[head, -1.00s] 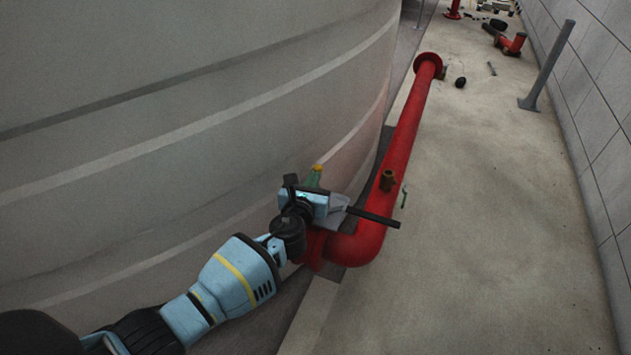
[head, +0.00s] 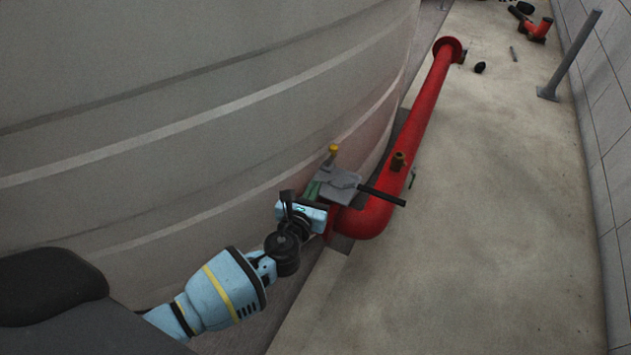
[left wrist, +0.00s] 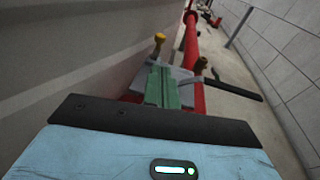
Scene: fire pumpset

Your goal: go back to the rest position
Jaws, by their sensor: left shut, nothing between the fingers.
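My left arm comes in from the lower left of the head view, with a light blue wrist. Its left gripper (head: 314,190) has green fingers, shut together and empty. They also show end-on in the left wrist view (left wrist: 160,84), in front of the grey valve body (left wrist: 182,76). In the head view the grey valve body (head: 338,184) is just beyond the fingertips, with a black lever (head: 383,195) to the right and a yellow knob (head: 333,150) on top. I cannot tell whether the fingers touch it. My right gripper is in neither view.
A large grey tank (head: 200,120) fills the left side. A red pipe (head: 425,115) runs along the floor beside it. A grey post (head: 571,55) stands near the tiled wall (head: 613,130) at right. The concrete floor (head: 490,230) between is mostly clear.

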